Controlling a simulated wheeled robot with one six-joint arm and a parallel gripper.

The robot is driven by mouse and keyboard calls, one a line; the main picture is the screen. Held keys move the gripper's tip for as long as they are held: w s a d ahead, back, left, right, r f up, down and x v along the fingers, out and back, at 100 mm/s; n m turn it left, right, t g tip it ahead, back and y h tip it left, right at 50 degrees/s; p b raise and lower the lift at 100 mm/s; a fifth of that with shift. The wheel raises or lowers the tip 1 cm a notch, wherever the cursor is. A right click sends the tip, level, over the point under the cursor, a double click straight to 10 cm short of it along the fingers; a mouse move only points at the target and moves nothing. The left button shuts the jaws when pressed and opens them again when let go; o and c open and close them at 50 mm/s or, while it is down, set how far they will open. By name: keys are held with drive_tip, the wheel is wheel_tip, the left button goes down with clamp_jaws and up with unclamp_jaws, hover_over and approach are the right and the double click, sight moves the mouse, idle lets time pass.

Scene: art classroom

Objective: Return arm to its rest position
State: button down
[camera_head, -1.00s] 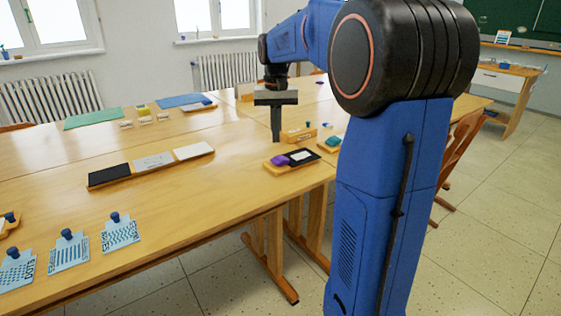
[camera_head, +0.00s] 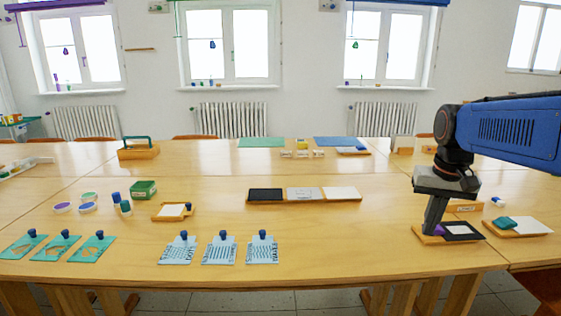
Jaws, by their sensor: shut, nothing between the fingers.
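My gripper (camera_head: 433,226) points down at the right of the table in the head view. Its fingers are together and nothing shows between them. In the picture its tip overlaps the left part of a small wooden tray (camera_head: 419,238) with a purple block (camera_head: 438,230) and a black-framed white card (camera_head: 461,230). The fingers partly hide the purple block. I cannot tell whether the tip touches the tray or hangs above it. My blue arm reaches in from the right edge.
A three-panel tray (camera_head: 304,195) is mid-table. Stencil cards (camera_head: 220,249) lie along the front, a wooden caddy (camera_head: 138,151) at back left. The wooden table (camera_head: 340,225) is bare between the stencil cards and my gripper.

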drive_tip(key=s+a+f+n+t, duration=0.1)
drive_tip(key=s+a+f, duration=0.2)
drive_tip(key=s, duration=0.6)
drive_tip(key=s+a+f+n+t, duration=0.2)
drive_tip(key=s+a+f, duration=0.2)
drive_tip(key=s+f, duration=0.3)
drive_tip(key=s, duration=0.2)
drive_tip(key=shift+s+a+f+n, duration=0.3)
drive_tip(key=shift+s+f, duration=0.05)
drive_tip(key=shift+f, duration=0.05)
drive_tip(key=w+d+r+g, duration=0.1)
drive_tip(key=w+d+r, duration=0.2)
drive_tip(key=w+r, duration=0.35)
drive_tip(key=w+d+r+g, duration=0.1)
drive_tip(key=w+d+r, duration=0.1)
drive_tip(key=w+r, duration=0.5)
drive_tip(key=w+d+r+g, duration=0.1)
drive_tip(key=w+d+r, duration=0.1)
drive_tip(key=w+d, duration=0.3)
drive_tip(key=w+d+r+g, duration=0.1)
drive_tip(key=w+d+r, duration=0.2)
drive_tip(key=w, duration=0.7)
drive_tip(key=shift+w+d+r+g+y, duration=0.15)
drive_tip(key=shift+w+d+g+y, duration=0.2)
drive_tip(key=shift+d, duration=0.65)
